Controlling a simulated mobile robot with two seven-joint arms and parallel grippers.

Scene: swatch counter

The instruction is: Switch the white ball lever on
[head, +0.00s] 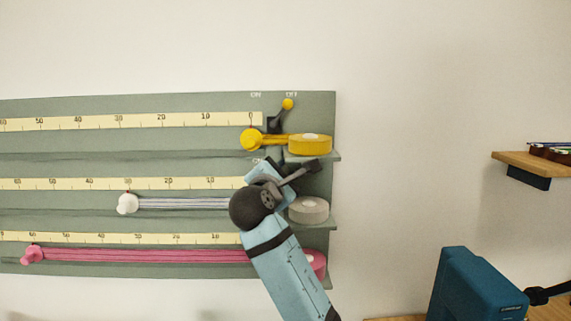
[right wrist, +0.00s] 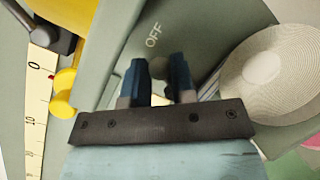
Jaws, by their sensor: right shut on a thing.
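The white ball lever sits at the white ribbon's row, mostly hidden behind my right gripper in the head view. My right gripper (head: 285,166) is at the board there, between the ruler's end and the white roll. In the right wrist view my right gripper (right wrist: 159,75) is shut on a pale rounded thing between its fingertips, which I take for the lever's white ball (right wrist: 159,68). The OFF label (right wrist: 153,36) is just beyond the fingers. My left gripper is not in view.
The grey-green board (head: 170,105) has three ruler rows. A yellow ball lever (head: 287,104) stands at OFF above; a yellow roll (head: 310,144) and white roll (head: 309,210) are close by. A pink ribbon (head: 140,256) runs below. A blue box (head: 470,290) and wooden shelf (head: 535,163) are right.

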